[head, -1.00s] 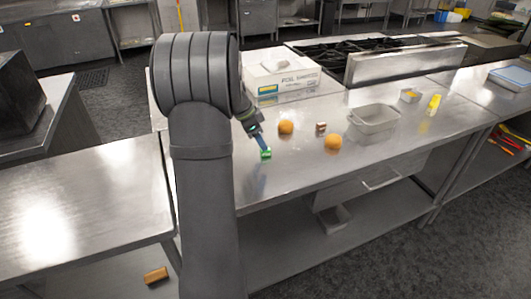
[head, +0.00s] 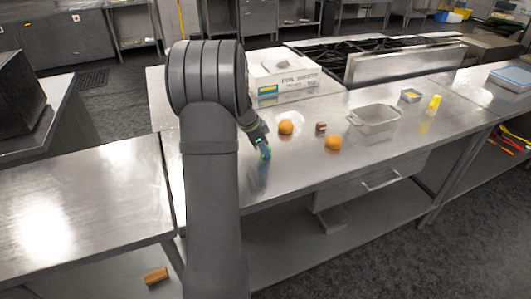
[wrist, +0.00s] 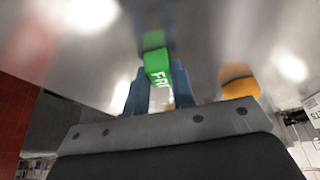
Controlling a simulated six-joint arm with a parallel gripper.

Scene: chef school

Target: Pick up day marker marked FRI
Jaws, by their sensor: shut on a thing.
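The day marker is a small green block (wrist: 157,66) with "FRI" in white on its face, seen in the wrist view. My gripper (wrist: 157,88) is shut on it, with a blue finger on each side. A green reflection shows in the steel just beyond the marker; I cannot tell for sure whether there is a gap beneath it. In the head view, my gripper (head: 264,152) points down over the left part of the steel counter (head: 300,170). The marker is barely visible there, mostly hidden by the fingers.
Two orange balls (head: 286,127) (head: 333,142) and a small brown block (head: 321,127) lie right of my gripper. A foil-sheets box (head: 290,75) stands behind.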

